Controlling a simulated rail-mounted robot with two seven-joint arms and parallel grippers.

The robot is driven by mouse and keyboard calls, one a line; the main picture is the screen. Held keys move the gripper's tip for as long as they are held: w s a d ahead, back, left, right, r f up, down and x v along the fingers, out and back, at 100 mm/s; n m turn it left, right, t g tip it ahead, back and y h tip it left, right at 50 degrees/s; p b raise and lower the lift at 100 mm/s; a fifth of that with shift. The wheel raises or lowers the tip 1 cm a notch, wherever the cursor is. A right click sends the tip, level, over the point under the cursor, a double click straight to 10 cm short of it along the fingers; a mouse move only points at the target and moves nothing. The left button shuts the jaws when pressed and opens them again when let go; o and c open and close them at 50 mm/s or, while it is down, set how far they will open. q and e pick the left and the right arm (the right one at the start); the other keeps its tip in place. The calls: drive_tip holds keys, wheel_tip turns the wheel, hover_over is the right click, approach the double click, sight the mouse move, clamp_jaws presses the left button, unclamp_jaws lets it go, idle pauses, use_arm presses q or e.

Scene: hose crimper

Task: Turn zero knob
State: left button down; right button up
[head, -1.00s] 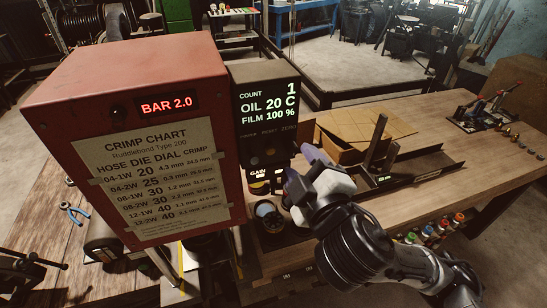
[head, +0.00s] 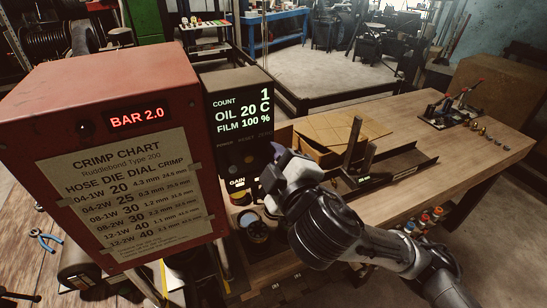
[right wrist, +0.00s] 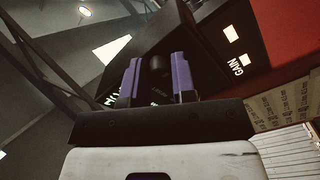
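The display box (head: 238,110) with COUNT, OIL and FILM readouts stands at the right of the red crimper cabinet (head: 60,90). Faint POWER, RESET and ZERO labels run under its readout. My right gripper (head: 279,158) is at the box's lower right, by the ZERO label, and covers that knob in the head view. In the right wrist view, a dark round knob (right wrist: 157,70) shows between the purple fingers of my right gripper (right wrist: 158,78). The fingers are apart, with what looks like a narrow gap on each side of the knob; contact is unclear. My left gripper is not in view.
Cardboard (head: 340,128) and a black tray (head: 400,165) lie on the wooden bench (head: 400,110) to the right.

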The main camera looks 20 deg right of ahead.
clamp_jaws()
drive_tip(key=shift+n+p, duration=5)
drive_tip(key=shift+p, duration=0.3)
drive_tip(key=shift+o, duration=2.4)
unclamp_jaws()
